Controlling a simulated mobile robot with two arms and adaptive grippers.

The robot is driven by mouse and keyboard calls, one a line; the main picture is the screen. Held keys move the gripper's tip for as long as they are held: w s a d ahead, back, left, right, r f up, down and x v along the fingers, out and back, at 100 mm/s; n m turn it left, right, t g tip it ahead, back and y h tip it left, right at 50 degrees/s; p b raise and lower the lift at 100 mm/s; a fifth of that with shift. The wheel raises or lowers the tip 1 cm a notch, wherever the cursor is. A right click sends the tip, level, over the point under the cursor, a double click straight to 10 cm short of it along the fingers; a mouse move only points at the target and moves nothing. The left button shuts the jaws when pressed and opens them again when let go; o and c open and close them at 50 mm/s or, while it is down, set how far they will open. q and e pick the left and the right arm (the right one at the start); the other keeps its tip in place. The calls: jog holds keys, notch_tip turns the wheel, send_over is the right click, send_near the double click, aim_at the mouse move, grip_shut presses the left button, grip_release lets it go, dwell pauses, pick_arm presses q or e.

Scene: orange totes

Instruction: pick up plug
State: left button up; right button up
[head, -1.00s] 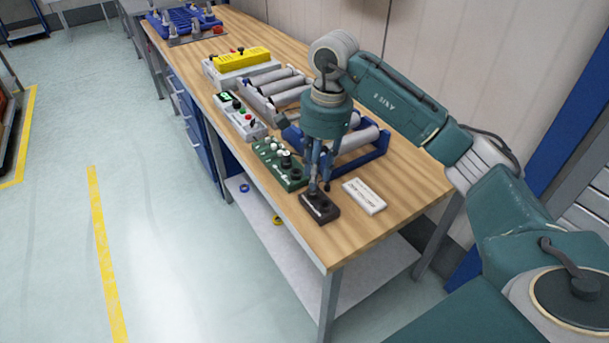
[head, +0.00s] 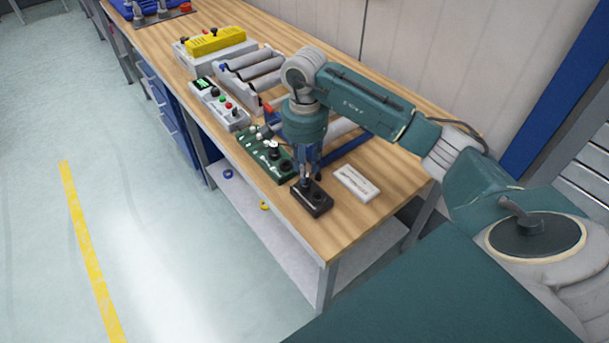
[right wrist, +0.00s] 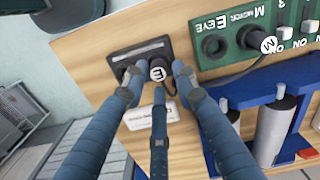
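A dark round plug (right wrist: 157,71) with a white lettered cap stands in a small black socket box (right wrist: 150,50) on the wooden bench. The box also shows in the head view (head: 312,199), where my gripper hides the plug. My right gripper (right wrist: 158,82) points down over the box, its blue fingers around the plug. Its two upper fingertips are on either side of the cap, with small gaps visible, and the third is below it. It looks open. My left gripper is not in view.
A green panel (head: 265,154) with knobs and another lettered plug (right wrist: 268,45) stands beside the box. A white label plate (head: 357,182) lies on the other side. A blue roller frame (head: 350,146) is close behind. The bench's front corner is bare.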

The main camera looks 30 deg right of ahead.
jog(key=shift+s+f+p, duration=0.2)
jog(key=shift+f+p, duration=0.1)
jog(key=shift+f, duration=1)
jog(key=shift+w+f, duration=0.1)
jog(key=shift+c, duration=0.8)
grip_shut()
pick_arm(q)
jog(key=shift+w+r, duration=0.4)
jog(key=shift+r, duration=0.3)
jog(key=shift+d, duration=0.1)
